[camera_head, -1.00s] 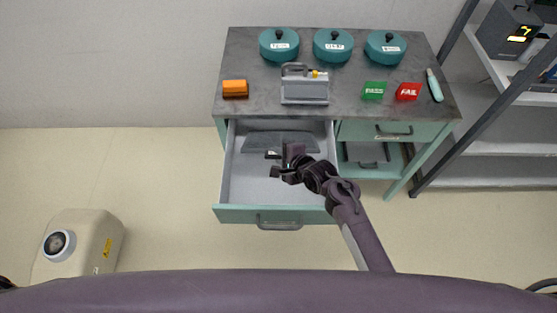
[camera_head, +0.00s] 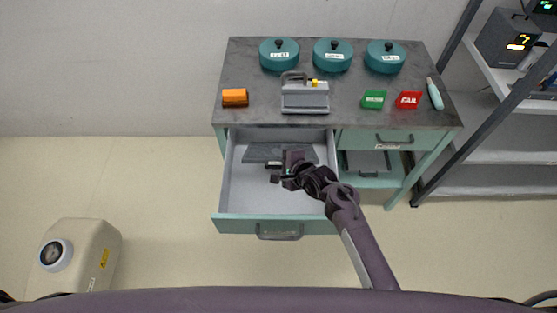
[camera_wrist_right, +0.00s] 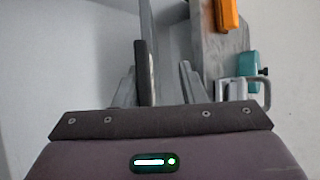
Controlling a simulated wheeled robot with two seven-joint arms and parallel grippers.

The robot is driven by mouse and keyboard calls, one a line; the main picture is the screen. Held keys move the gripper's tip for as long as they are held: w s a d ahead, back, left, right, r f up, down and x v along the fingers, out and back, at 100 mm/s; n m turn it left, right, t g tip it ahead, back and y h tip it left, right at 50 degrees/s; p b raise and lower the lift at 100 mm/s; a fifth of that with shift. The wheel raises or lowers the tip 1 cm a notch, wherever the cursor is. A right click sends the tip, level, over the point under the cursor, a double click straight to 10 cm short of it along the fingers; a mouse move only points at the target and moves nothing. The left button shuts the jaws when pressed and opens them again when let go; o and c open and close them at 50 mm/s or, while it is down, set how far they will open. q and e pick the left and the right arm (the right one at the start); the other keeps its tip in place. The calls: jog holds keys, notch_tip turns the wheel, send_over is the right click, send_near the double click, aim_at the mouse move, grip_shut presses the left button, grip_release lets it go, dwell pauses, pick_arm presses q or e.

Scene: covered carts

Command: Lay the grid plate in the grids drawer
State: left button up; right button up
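The left drawer (camera_head: 232,185) of the cart is pulled out, and its grey inside shows in the head view. A flat dark grey plate (camera_head: 258,152), seemingly the grid plate, is at the back of this drawer; my gripper hides part of it. My right gripper (camera_head: 277,171) reaches into the drawer at the plate's near side. In the right wrist view its two fingers (camera_wrist_right: 158,85) stand apart. A thin dark edge (camera_wrist_right: 141,70), likely the plate, lies between them, close to the left finger. I cannot tell whether they touch. My left gripper is not in view.
The cart top (camera_head: 350,85) carries several teal lidded pots (camera_head: 332,56), a grey device (camera_head: 305,95), an orange block (camera_head: 235,97), green (camera_head: 374,99) and red (camera_head: 409,100) blocks. A shelf rack (camera_head: 490,150) stands right. The drawer's front half is mostly clear.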

jog(key=v, duration=0.7)
jog(key=shift+s+d+r, duration=0.2)
jog(key=shift+s+r, duration=0.05)
jog(key=shift+s, duration=0.05)
dwell(0.6)
